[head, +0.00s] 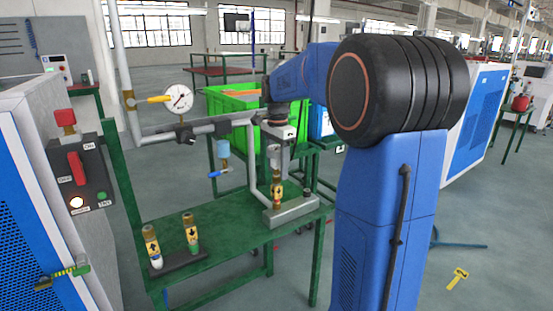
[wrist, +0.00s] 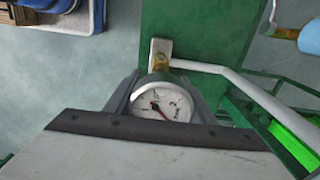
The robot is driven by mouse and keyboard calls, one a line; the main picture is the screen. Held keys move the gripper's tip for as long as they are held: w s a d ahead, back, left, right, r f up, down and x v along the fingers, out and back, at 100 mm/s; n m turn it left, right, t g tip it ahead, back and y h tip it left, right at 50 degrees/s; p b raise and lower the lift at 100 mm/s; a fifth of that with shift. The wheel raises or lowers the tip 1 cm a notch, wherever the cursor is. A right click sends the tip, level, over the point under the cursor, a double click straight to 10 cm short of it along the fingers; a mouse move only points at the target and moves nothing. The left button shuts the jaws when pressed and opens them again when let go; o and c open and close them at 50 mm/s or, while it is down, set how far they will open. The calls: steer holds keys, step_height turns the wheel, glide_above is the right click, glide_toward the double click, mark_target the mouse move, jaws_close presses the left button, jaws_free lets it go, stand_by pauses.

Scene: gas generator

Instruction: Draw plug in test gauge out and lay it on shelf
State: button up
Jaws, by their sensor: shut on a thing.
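The test gauge (wrist: 160,103) has a round white dial with a red needle. It sits between my gripper's jaws (wrist: 158,100) in the wrist view. Beyond it, a brass fitting (wrist: 158,63) stands on a grey block. In the head view my gripper (head: 275,160) points down over a brass fitting with a yellow label (head: 277,190), upright on the grey block (head: 291,211). The gauge's dial is hidden there by my gripper. I cannot tell whether its stem is seated in the fitting. The green shelf (head: 235,220) lies under the block.
Two yellow-labelled brass cylinders (head: 190,232) stand in a dark rack at the shelf's left. Grey pipes carry another gauge (head: 178,99) and a blue-handled valve (head: 221,172). A green crate (head: 235,105) stands behind. The shelf's middle is clear. A switch box (head: 80,170) is left.

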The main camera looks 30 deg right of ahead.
mark_target(277, 147)
steer(key=shift+r, duration=2.4)
steer(key=shift+r, duration=1.35)
